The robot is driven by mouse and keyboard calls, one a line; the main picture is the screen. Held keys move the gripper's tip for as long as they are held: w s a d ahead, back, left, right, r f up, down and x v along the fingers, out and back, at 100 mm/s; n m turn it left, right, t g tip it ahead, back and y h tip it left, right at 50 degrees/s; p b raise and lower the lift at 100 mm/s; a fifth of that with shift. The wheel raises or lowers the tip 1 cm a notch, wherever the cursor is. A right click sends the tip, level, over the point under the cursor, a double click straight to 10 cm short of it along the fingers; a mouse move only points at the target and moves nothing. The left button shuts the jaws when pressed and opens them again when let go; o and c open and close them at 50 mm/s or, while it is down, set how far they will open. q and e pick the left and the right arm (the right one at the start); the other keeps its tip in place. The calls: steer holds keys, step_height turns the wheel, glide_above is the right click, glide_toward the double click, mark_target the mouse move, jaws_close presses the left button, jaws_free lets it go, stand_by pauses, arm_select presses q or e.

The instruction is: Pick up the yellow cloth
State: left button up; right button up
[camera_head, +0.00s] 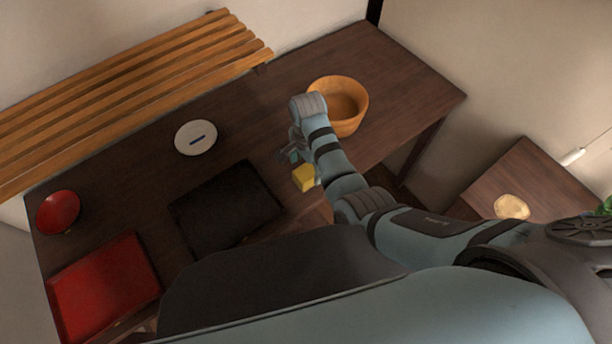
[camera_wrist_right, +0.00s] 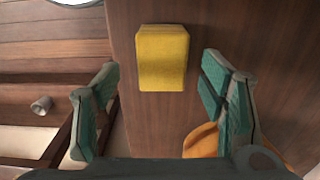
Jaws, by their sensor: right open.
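The yellow cloth (camera_head: 304,178) is a small folded block near the front edge of the dark table, left of my right forearm in the head view. In the right wrist view the yellow cloth (camera_wrist_right: 162,57) lies on brown wood, ahead of the gap between my fingers. My right gripper (camera_head: 290,153) is close by the cloth, partly hidden by its own wrist. In the wrist view my right gripper (camera_wrist_right: 161,98) is open, with one teal finger on each side and nothing between the tips. My left gripper is not in view.
A wooden bowl (camera_head: 350,84) stands beside my right wrist. A black mat (camera_head: 226,207), a white plate (camera_head: 195,138), a red bowl (camera_head: 58,212) and a red tray (camera_head: 104,287) are on the left. A slatted bench (camera_head: 130,88) runs along the back.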

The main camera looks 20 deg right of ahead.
mark_target(308, 171)
step_height(308, 171, down, 5)
steer(key=shift+w+d+f+b, duration=0.1)
steer(key=shift+w+b, duration=0.05)
steer(key=shift+b, duration=0.8)
steer(key=shift+c, duration=0.2)
steer(key=c, duration=1.1)
step_height(308, 171, up, 10)
steer(key=p, duration=0.3)
steer(key=shift+r, duration=0.25)
steer(key=o, duration=0.3)
steer(key=shift+f, duration=0.1)
steer(key=shift+c, duration=1.3)
